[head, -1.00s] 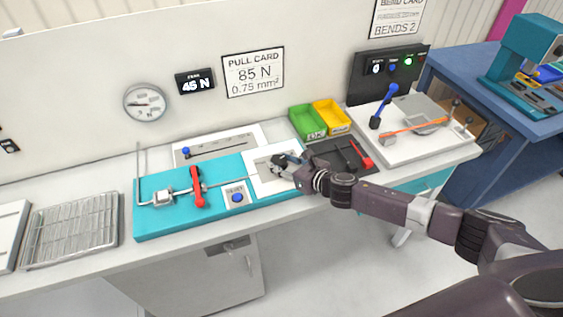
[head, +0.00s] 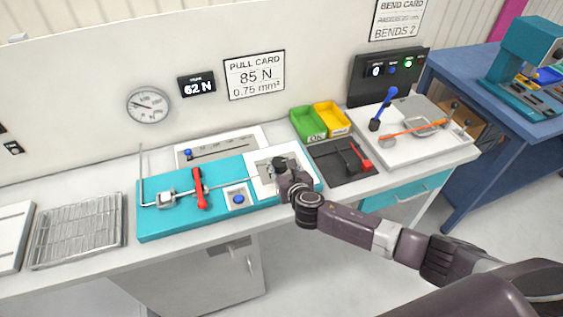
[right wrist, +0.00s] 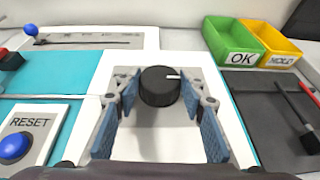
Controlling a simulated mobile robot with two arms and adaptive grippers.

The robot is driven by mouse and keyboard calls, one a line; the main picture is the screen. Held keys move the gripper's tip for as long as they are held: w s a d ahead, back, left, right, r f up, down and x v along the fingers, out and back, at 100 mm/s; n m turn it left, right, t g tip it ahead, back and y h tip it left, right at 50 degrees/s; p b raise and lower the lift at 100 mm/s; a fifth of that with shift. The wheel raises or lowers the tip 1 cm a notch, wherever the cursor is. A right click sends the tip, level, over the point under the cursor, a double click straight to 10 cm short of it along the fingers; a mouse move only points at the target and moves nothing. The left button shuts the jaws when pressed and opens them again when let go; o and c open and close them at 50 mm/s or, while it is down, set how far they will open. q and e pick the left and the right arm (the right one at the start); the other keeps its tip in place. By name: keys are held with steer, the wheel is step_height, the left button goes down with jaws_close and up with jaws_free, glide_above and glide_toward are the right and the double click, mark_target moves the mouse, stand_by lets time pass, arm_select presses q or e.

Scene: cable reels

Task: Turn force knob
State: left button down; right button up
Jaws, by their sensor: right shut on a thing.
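The force knob is a black round knob (right wrist: 160,86) with a white pointer line, on a white plate of the teal pull tester (head: 222,168). In the right wrist view the line points to the right. My right gripper (right wrist: 160,105) has its blue-padded fingers on either side of the knob and is shut on it. In the head view my right gripper (head: 283,174) largely covers the knob. The digital display (head: 197,86) reads 62 N. The pull card (head: 254,75) reads 85 N, 0.75 mm². My left gripper is not in view.
A blue RESET button (right wrist: 15,147) and a red lever (head: 200,188) are on the tester left of the knob. Green OK (head: 308,124) and yellow HOLD (head: 332,118) bins stand behind. A dark mat with tools (head: 343,163) lies to the right. A wire rack (head: 78,230) is far left.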

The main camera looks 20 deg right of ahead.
steer(key=m+h, duration=0.3)
steer(key=shift+a+g, duration=0.3)
steer(key=shift+a, duration=0.05)
steer(key=shift+a+f+m+g+h, duration=0.1)
steer(key=shift+m+g+h, duration=0.3)
steer(key=shift+m+h, duration=0.55)
steer(key=m+g+h+b, duration=0.1)
steer(key=m+h+b, duration=0.1)
steer(key=h, duration=0.1)
steer(key=shift+w+a+f+m+g+b, duration=0.1)
steer(key=shift+w+m+g+b, duration=0.05)
steer(key=shift+m+g+b, duration=0.2)
steer(key=shift+m+g+h+b, duration=0.65)
steer(key=shift+m+h, duration=0.15)
steer(key=shift+h, duration=0.05)
steer(key=o, duration=1.2)
steer(key=shift+r, duration=0.2)
steer(key=shift+c, duration=0.2)
